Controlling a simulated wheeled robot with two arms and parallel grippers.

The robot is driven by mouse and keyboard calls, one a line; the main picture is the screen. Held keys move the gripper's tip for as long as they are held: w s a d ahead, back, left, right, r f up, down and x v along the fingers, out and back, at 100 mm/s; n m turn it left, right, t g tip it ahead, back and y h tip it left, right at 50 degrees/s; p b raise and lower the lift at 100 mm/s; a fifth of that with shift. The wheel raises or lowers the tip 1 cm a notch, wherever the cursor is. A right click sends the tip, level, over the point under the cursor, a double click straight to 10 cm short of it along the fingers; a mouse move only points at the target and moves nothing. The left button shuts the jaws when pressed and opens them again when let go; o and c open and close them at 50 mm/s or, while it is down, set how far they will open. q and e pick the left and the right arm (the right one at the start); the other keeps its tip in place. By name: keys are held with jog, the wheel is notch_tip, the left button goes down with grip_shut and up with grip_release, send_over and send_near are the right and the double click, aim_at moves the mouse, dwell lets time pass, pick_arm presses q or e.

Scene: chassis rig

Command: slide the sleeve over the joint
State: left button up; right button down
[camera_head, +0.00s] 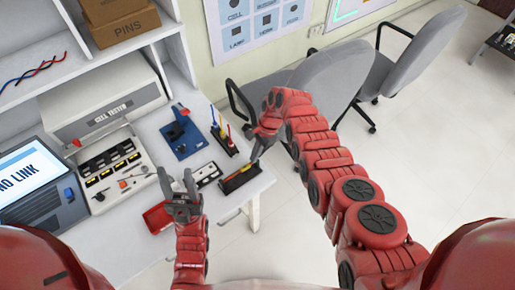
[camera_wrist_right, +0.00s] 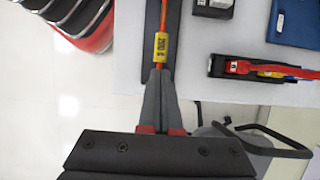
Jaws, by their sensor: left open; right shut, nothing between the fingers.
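A yellow sleeve (camera_wrist_right: 161,47) with dark lettering sits around an orange-red wire (camera_wrist_right: 164,14) in the right wrist view. The wire runs along a black block (camera_wrist_right: 149,40), which also shows near the table's right corner in the head view (camera_head: 240,179). My right gripper (camera_wrist_right: 160,70) is shut and empty, its fingertips right at the near end of the sleeve; I cannot tell if they touch it. In the head view the right gripper (camera_head: 254,158) is above the block's far end. My left gripper (camera_head: 180,194) is open and empty, left of the block. I cannot make out the joint.
A small black-and-white box (camera_head: 207,175), a blue fixture (camera_head: 184,136) and a black tool holder (camera_head: 225,140) stand near the block. A red tray (camera_head: 158,217) lies at the front edge. The cell tester (camera_head: 108,150) stands left. Chairs (camera_head: 340,75) are beyond the table.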

jog(key=shift+s+a+f, duration=0.1)
jog(key=shift+f, duration=0.2)
